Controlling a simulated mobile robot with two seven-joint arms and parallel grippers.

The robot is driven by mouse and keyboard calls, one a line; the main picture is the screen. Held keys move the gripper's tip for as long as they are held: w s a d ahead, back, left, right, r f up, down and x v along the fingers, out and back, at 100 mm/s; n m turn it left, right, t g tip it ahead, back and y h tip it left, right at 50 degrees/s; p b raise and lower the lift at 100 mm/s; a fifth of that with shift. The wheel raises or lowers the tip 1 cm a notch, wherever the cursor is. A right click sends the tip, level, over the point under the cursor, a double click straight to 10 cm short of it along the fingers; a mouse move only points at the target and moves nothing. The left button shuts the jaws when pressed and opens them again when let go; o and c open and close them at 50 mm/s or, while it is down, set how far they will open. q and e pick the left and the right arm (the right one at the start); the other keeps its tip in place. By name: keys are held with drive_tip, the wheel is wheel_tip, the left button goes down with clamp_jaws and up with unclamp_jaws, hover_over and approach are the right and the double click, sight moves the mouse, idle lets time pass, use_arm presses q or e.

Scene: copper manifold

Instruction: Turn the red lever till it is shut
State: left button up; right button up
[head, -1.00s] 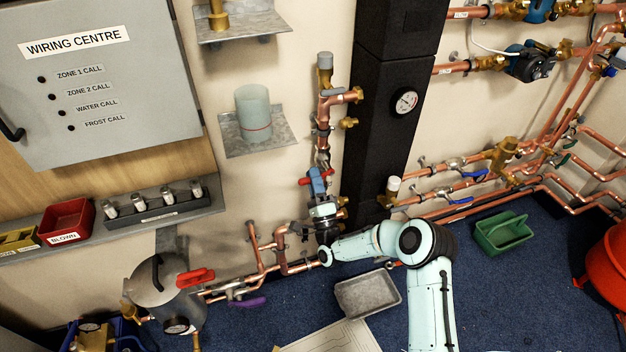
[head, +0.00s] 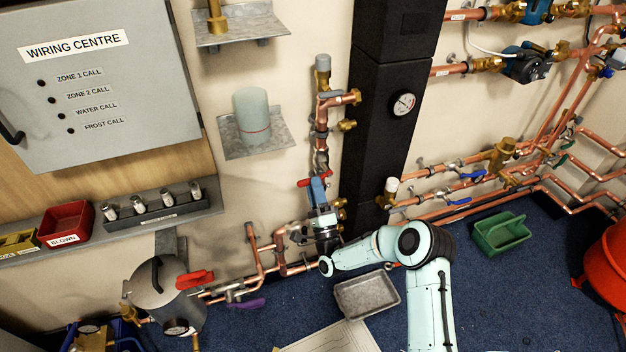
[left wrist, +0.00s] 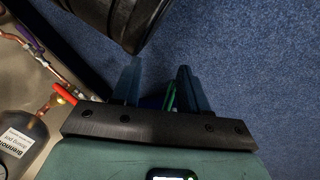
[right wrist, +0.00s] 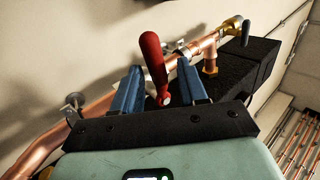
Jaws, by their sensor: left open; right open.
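The red lever (head: 306,183) is on the upright copper pipe left of the black column. In the head view it runs roughly crosswise, partly hidden by my right gripper (head: 318,188). In the right wrist view the red lever (right wrist: 153,58) shows between the two blue fingers of my right gripper (right wrist: 158,68) and reaches past their tips. That gripper is open, with a gap on either side of the lever. My left gripper (left wrist: 157,70) is open over blue carpet, away from the lever and out of the head view.
A grey tray (head: 366,294) and a green carrier (head: 501,232) are on the floor. A metal pot (head: 165,295) has another red handle (head: 195,279) beside it. The black column (head: 385,130) stands close right of the lever's pipe. A dark rounded object (left wrist: 115,15) is near my left gripper.

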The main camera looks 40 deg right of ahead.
use_arm(q)
drive_tip(key=shift+w+d+r+t+p, duration=0.2)
drive_tip(key=shift+w+r+t+p, duration=0.15)
drive_tip(key=shift+w+r, duration=0.35)
use_arm(e)
drive_tip(key=v, duration=1)
drive_tip(key=shift+s+f, duration=0.2)
drive_tip(key=shift+s, duration=0.1)
use_arm(q)
drive_tip(key=shift+s+r, duration=0.1)
drive_tip(key=shift+s, duration=0.05)
use_arm(e)
drive_tip(key=shift+a, duration=0.15)
